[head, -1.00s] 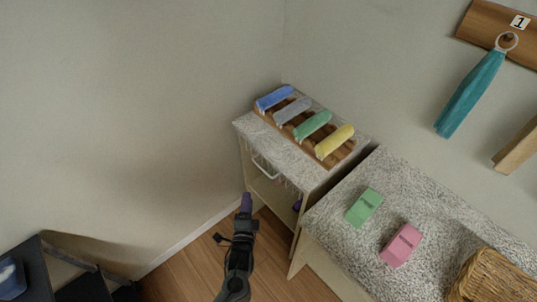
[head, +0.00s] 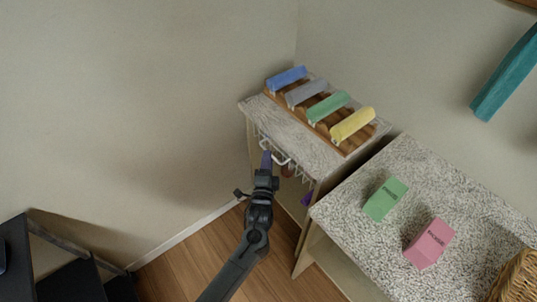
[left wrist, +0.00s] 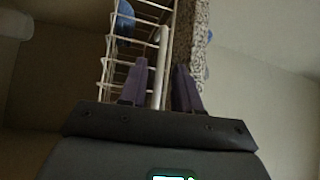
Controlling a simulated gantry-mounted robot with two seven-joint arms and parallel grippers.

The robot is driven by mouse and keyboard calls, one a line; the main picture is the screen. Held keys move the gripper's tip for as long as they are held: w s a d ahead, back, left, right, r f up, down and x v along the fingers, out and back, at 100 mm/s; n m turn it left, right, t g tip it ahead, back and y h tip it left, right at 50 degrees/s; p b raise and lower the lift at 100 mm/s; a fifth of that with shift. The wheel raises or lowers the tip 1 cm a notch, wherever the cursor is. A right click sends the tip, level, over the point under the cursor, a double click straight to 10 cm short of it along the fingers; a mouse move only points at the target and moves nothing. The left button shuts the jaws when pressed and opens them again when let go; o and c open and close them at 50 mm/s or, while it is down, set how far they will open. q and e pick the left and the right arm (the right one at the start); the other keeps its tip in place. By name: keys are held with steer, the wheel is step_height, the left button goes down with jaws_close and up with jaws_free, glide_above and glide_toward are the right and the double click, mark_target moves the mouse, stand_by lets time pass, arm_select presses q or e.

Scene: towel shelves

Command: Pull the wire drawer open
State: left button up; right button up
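The white wire drawer (head: 297,172) sits under the stone-topped shelf unit, mostly hidden by the top and my gripper; its wire grid (left wrist: 118,72) shows in the left wrist view. Its white handle (head: 283,162) juts out at the front. My left gripper (head: 266,160) is at the handle. In the left wrist view, the purple fingers of my left gripper (left wrist: 160,70) stand apart, one on each side of the handle bar (left wrist: 161,48), with gaps visible beside the bar. A blue item (left wrist: 125,20) shows behind the wires. My right gripper is not in view.
Rolled towels, including a yellow one (head: 353,125), lie on a wooden rack on the shelf top (head: 262,110). A speckled counter (head: 350,203) at right holds a green box (head: 386,199) and a pink box (head: 429,243). Floor (head: 190,255) in front is clear.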

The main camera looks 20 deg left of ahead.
arm_select(q)
steer(key=shift+b+x, duration=0.35)
steer(key=shift+x, duration=1.45)
jaws_close()
